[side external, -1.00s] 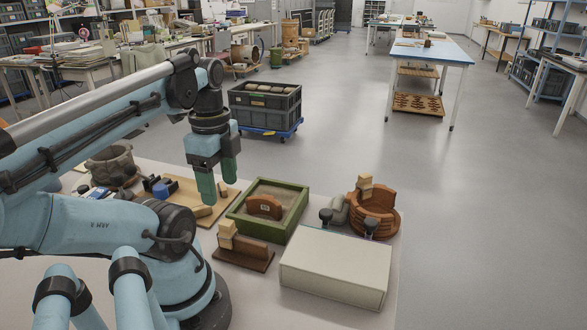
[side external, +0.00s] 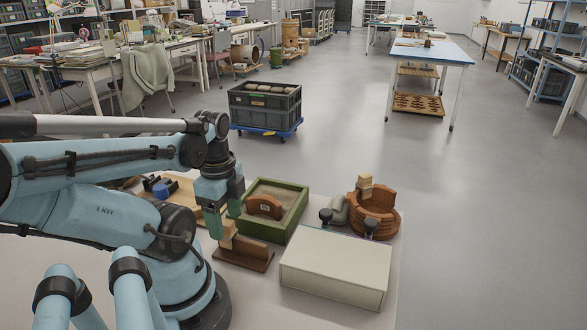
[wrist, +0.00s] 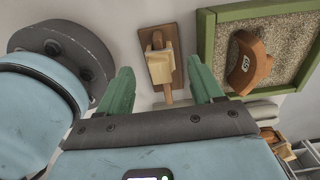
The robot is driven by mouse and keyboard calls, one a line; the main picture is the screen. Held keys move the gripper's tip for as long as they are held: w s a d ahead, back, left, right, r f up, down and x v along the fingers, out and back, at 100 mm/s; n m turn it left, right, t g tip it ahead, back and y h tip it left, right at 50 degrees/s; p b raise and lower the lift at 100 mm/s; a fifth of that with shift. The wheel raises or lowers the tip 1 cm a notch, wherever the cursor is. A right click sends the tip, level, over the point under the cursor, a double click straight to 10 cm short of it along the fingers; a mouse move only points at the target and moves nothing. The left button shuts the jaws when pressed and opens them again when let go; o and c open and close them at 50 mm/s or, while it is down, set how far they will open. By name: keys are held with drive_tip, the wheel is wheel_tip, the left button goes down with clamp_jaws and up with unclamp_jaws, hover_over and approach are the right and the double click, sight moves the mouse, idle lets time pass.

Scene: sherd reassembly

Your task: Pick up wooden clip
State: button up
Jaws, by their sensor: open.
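The wooden clip (side external: 228,242) is pale wood and sits upright on a dark brown stand (side external: 255,257) at the near side of the table. The wrist view shows the clip (wrist: 160,66) from above, between the two green fingers. My gripper (side external: 226,221) points down with its jaws apart, over the stand at the clip. In the wrist view my gripper (wrist: 159,66) has one finger on each side of the clip, with gaps showing. The fingers hide part of the clip in the side view. I cannot tell whether they are level with it.
A green-framed sand tray (side external: 283,228) holding a terracotta sherd (side external: 265,206) lies just right of the gripper. A white box (side external: 335,266) is at the front right.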

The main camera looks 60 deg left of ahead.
sight(226, 222)
drive_tip(key=shift+f, duration=1.65)
drive_tip(key=shift+c, duration=0.5)
drive_tip(key=c, duration=0.7)
